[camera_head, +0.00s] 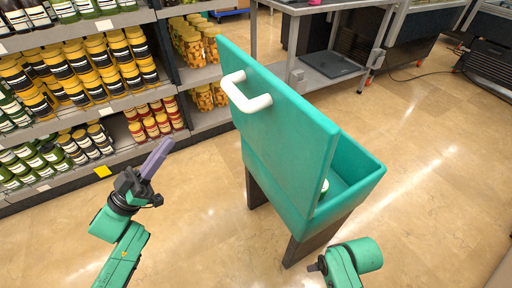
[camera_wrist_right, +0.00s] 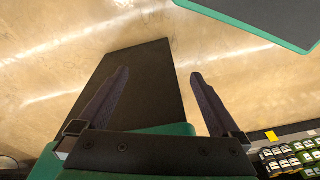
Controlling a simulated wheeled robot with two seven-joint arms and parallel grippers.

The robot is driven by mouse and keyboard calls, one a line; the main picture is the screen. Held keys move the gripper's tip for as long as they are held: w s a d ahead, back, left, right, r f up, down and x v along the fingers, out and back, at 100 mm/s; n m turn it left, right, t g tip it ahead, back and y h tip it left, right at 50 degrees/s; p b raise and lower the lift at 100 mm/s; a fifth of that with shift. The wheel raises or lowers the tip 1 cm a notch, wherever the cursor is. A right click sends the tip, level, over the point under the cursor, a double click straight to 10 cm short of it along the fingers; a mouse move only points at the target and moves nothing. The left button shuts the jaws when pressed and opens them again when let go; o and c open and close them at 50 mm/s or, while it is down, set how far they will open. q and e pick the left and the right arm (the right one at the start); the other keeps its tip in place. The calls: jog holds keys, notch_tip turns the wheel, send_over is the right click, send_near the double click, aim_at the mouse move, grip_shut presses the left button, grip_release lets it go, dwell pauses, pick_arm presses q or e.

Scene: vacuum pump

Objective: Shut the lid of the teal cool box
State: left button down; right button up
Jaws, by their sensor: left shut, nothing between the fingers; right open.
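The teal cool box (camera_head: 362,172) stands on dark legs in the middle of the head view. Its lid (camera_head: 275,115) is raised, standing steeply up from the box, with a white handle (camera_head: 245,92) on the side facing me. The lid hides much of the inside; a small pale thing (camera_head: 325,186) shows at its edge. My left gripper (camera_head: 157,158) is shut and empty, left of the lid and apart from it. My right gripper (camera_wrist_right: 159,75) is open and empty in the right wrist view; in the head view only part of it shows, below the box.
Shelves (camera_head: 100,118) with jars and bottles stand at the left. A grey metal table (camera_head: 335,68) with a dark plate on its lower shelf is behind the box. The tiled floor (camera_head: 440,180) is clear to the right and between the shelves and the box.

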pick_arm(q)
jog(key=w+d+r+m+g+h, duration=0.3)
jog(key=d+r, duration=0.5)
jog(key=d, duration=0.3)
jog(key=shift+d+r+g+h, duration=0.25)
jog(key=shift+d+g+h, duration=0.05)
jog(key=shift+d, duration=0.1)
pick_arm(e)
jog(key=shift+s+r, duration=0.1)
jog(key=shift+r, duration=0.65)
pick_arm(q)
jog(key=shift+p, duration=0.3)
